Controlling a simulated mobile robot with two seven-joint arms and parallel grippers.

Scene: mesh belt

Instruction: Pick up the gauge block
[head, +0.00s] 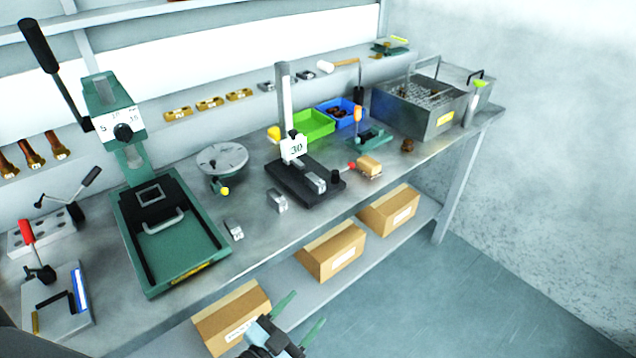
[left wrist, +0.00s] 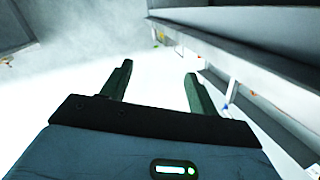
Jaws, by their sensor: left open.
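Small grey metal blocks that look like gauge blocks are on the bench in the head view. One block (head: 277,200) lies in front of the black stand, and a smaller one (head: 234,230) lies nearer the front edge. Another block (head: 315,183) sits on the black base of the height stand (head: 285,110) marked 30. I cannot tell which one the task means. My left gripper (head: 299,315) is open and empty, low in front of the bench, apart from all the blocks. Its fingers (left wrist: 158,88) also show spread in the left wrist view, with nothing between them. My right gripper is not in view.
A green press (head: 175,245) stands left on the bench (head: 255,235). A round plate (head: 222,158), green bin (head: 312,125), blue bin (head: 338,112) and mesh basket (head: 415,105) stand farther back. Cardboard boxes (head: 332,250) fill parts of the lower shelf. Floor at right is clear.

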